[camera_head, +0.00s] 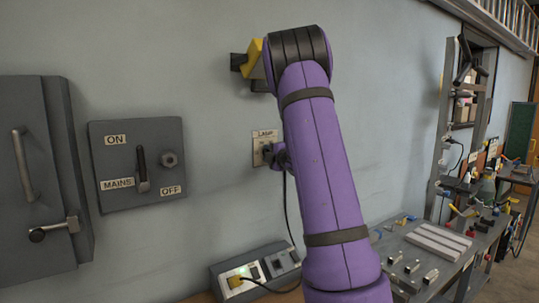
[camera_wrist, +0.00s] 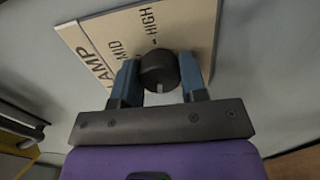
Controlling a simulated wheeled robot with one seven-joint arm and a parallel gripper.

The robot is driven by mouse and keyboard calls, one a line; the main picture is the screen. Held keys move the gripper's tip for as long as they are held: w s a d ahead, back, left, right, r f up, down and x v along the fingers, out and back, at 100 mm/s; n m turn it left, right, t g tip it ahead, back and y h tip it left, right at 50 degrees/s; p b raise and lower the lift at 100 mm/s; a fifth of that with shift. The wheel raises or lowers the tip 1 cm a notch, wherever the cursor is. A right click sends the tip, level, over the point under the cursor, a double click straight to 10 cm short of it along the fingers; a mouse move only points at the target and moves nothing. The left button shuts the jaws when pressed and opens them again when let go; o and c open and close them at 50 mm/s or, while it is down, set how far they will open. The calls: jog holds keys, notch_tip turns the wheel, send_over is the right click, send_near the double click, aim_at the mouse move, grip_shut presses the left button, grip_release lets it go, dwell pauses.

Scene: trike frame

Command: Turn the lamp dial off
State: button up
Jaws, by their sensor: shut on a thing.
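The lamp dial (camera_wrist: 158,72) is a round black knob on a cream wall plate (camera_wrist: 112,32). Words reading LAMP, MID and HIGH show on the plate. A small pale mark shows at the knob's lower edge; I cannot tell which setting it points to. My gripper (camera_wrist: 160,78) has its two blue fingers on either side of the knob, shut on it. In the head view the LAMP plate (camera_head: 258,136) is on the grey wall, and my gripper (camera_head: 277,156) is against it, mostly hidden behind my purple arm.
A grey mains switch box (camera_head: 137,165) and a handled cabinet (camera_head: 35,170) are on the wall at left. A yellow and black fixture (camera_head: 254,66) is above the plate. A socket box (camera_head: 255,270) with a cable is below. A cluttered workbench (camera_head: 430,262) stands at right.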

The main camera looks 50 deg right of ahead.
jog(key=shift+n, duration=1.2)
jog(key=shift+f, duration=0.1)
jog(key=o, duration=0.9)
jog(key=shift+s, duration=0.1)
jog(key=v, duration=1)
jog(key=shift+s+a, duration=0.15)
jog(key=shift+s, duration=0.15)
